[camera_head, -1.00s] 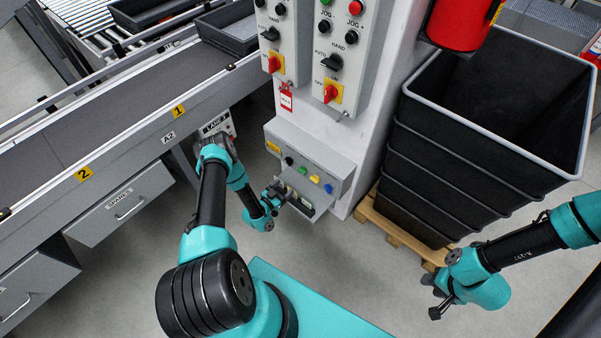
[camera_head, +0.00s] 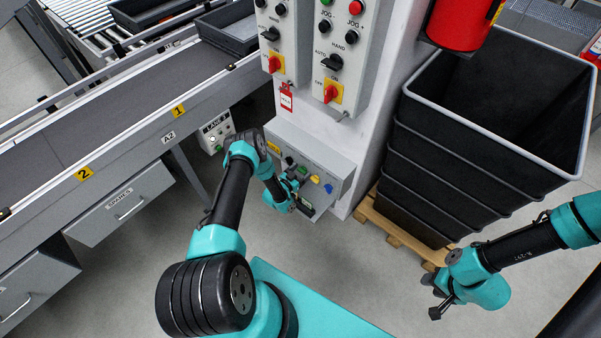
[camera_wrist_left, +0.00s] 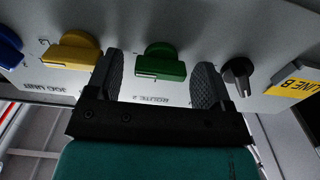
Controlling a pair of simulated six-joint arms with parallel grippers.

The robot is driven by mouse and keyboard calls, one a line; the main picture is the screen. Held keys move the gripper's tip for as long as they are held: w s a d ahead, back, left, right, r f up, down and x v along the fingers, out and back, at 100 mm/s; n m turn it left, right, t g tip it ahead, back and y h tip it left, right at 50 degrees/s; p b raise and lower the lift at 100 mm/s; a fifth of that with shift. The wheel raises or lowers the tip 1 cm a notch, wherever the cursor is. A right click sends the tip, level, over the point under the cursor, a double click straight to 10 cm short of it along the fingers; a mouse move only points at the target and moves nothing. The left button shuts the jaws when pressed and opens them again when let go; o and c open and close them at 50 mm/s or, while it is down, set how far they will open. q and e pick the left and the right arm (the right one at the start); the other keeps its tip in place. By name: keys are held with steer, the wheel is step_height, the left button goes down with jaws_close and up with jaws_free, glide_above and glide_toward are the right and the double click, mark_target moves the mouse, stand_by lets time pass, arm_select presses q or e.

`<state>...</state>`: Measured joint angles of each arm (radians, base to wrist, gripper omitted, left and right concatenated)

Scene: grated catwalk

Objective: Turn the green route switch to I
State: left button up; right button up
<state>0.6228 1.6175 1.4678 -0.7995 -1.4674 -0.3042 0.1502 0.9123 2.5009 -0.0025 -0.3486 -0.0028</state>
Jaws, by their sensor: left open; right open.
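The green route switch (camera_wrist_left: 160,62) is a green knob on the sloped grey control box (camera_head: 340,170). In the left wrist view it sits between the two dark fingers of my left gripper (camera_wrist_left: 158,72), with a gap showing on each side. In the head view, my left gripper (camera_head: 294,180) is at the box front, and the green knob (camera_head: 302,169) is partly hidden beside it. The left gripper is open. My right gripper (camera_head: 438,298) is open and empty above the floor at the lower right.
A yellow knob (camera_wrist_left: 72,52) and a blue knob (camera_wrist_left: 8,50) are left of the green one in the wrist view; a black knob (camera_wrist_left: 238,74) is right. A conveyor (camera_head: 120,105) runs along the left.

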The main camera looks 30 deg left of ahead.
arm_select(q)
steer(key=c, duration=0.9)
steer(key=shift+n, duration=0.5)
steer(key=shift+a+f+n, duration=0.1)
steer(key=shift+f+n, duration=0.05)
steer(key=shift+n, duration=4.15)
steer(key=shift+a+f+n, duration=0.1)
steer(key=shift+n, duration=4.2)
